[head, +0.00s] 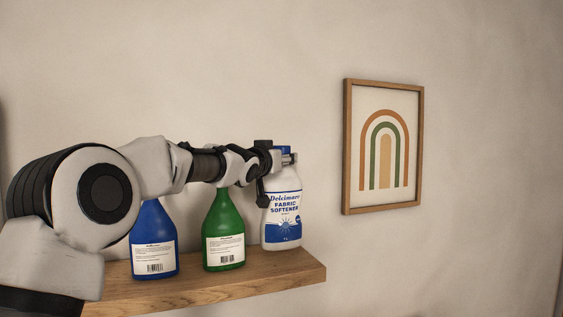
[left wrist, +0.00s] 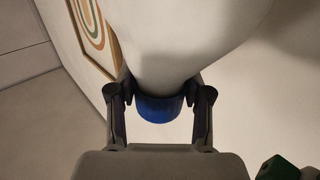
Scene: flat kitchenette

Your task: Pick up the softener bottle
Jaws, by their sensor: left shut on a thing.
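The softener bottle (head: 282,213) is white with a blue cap and a blue label reading "Fabric Softener". It is upright at the right end of the wooden shelf in the head view; I cannot tell whether its base touches the shelf. My right gripper is not in view.
A green bottle (head: 223,238) and a blue bottle (head: 154,245) stand to the left on the wooden shelf (head: 225,286), below my left arm. A framed rainbow picture (head: 384,147) hangs on the wall at the right. The space right of the shelf is clear.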

